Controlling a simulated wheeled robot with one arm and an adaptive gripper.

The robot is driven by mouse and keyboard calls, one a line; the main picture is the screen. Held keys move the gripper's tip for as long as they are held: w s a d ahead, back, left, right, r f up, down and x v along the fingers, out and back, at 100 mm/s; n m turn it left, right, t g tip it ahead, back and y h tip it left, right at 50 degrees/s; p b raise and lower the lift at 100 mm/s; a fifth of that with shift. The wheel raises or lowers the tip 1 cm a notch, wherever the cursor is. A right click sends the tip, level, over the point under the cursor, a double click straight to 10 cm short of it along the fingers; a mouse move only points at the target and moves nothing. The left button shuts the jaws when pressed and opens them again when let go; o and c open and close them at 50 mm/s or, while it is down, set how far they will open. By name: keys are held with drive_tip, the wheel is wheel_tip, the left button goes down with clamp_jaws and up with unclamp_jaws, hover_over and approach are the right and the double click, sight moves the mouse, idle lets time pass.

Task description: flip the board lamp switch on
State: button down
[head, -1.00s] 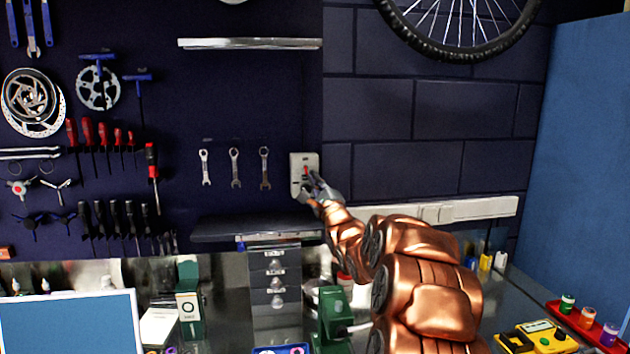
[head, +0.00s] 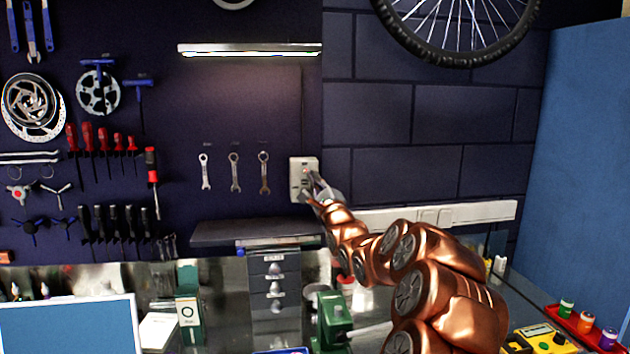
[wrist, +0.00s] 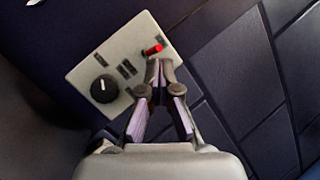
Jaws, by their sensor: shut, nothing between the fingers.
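The switch plate (head: 303,177) is a pale box on the wall at the right edge of the dark tool board. In the wrist view the plate (wrist: 112,60) shows a red toggle (wrist: 152,50), a black round knob (wrist: 104,88) and small dark markings. My gripper (head: 312,178) is shut and empty in front of the plate. In the wrist view its fingertips (wrist: 158,64) are just below the red toggle; I cannot tell whether they touch it. The board lamp (head: 249,49), a long bar above the plate, is lit and throws light on the board.
Several wrenches (head: 235,172) hang left of the plate. A shelf (head: 245,232) juts out below it. A white power strip (head: 440,214) runs along the brick wall to the right. A green tool (head: 333,322) stands on the bench below my arm.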

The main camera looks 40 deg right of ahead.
drive_tip(key=s+r+b, duration=0.1)
drive_tip(key=s+b, duration=0.2)
drive_tip(key=s, duration=0.8)
drive_tip(key=shift+s, duration=0.25)
drive_tip(key=shift+d, duration=0.1)
idle(0.5)
